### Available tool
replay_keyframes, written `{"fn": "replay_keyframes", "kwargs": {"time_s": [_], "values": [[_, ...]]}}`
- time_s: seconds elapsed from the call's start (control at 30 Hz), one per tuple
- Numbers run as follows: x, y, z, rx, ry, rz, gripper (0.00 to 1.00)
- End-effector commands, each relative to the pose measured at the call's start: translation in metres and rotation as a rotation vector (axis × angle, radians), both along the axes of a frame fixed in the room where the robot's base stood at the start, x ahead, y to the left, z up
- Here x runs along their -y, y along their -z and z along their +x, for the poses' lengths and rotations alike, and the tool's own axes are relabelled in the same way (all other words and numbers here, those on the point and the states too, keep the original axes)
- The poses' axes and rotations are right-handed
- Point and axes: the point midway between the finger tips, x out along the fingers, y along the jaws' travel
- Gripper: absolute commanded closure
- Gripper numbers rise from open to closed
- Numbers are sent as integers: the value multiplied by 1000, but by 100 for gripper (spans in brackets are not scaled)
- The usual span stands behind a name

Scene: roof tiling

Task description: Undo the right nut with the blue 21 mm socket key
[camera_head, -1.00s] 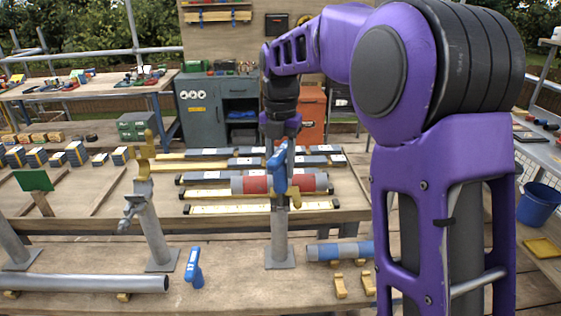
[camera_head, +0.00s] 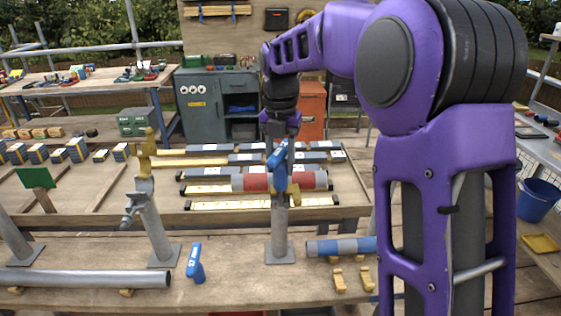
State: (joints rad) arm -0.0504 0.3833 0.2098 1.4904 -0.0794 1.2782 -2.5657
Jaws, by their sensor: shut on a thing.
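My gripper (camera_head: 281,139) hangs over the right post (camera_head: 281,225) and is shut on a blue key (camera_head: 278,168). The key is at the top of this post, in front of a red and grey tube. Its lower end is close to a brass-coloured fitting (camera_head: 294,193); I cannot tell whether it sits on a nut, and the nut itself is hidden. A second blue key (camera_head: 194,262) stands on the bench left of the post. No size marking is readable on either key. The left post (camera_head: 156,225) carries a brass-coloured clamp (camera_head: 146,160).
A blue and grey tube (camera_head: 340,247) lies right of the right post, with small brass blocks (camera_head: 340,280) in front. A long grey pipe (camera_head: 85,279) lies at the front left. Long bars lie behind the posts. The bench (camera_head: 235,285) is clear between the standing key and the right post.

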Motion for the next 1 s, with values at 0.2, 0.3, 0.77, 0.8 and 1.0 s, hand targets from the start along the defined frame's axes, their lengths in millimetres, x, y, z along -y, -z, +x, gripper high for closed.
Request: {"fn": "replay_keyframes", "kwargs": {"time_s": [0.2,0.3,0.77,0.8,1.0], "values": [[0,-10,0,3,-1,1,100],[0,-16,1,3,-1,1,100],[0,-39,1,3,0,1,100],[0,-41,0,3,0,1,100],[0,-51,1,3,0,1,100]]}}
